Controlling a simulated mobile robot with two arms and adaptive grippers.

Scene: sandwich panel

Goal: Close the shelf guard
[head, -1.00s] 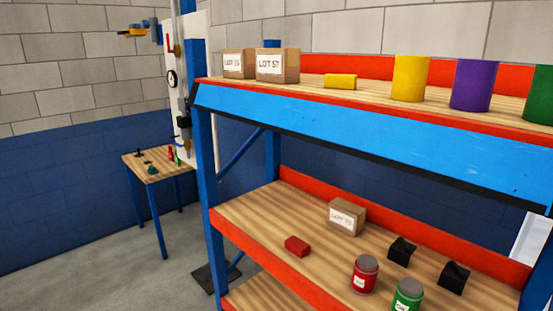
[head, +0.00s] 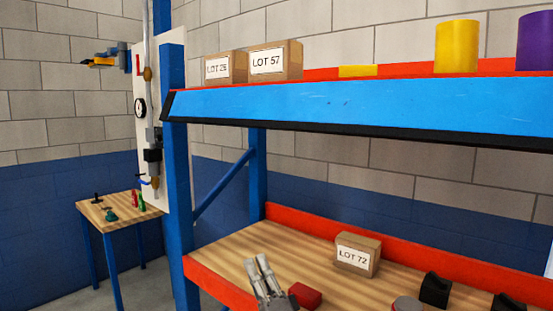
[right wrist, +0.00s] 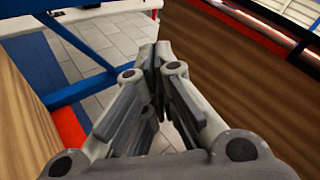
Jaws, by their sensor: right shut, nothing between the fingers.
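A long blue panel (head: 350,107) with a black lower edge runs along the front of the upper shelf; it looks like the shelf guard. It hangs down and seems to lean outward at the bottom; its exact angle is hard to tell. My right gripper (head: 263,260) is shut and empty. It is below the panel, in front of or over the lower shelf, beside a red block (head: 305,294), and appears apart from the panel. In the right wrist view its fingertips (right wrist: 155,52) meet with nothing between them. My left gripper is not in view.
Boxes (head: 275,62) and a yellow cylinder (head: 457,46) stand on the upper shelf. A labelled box (head: 357,254) and black holders (head: 435,289) sit on the lower shelf (head: 225,247). A blue upright (head: 176,200) bounds the left; a small table (head: 120,211) stands beyond.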

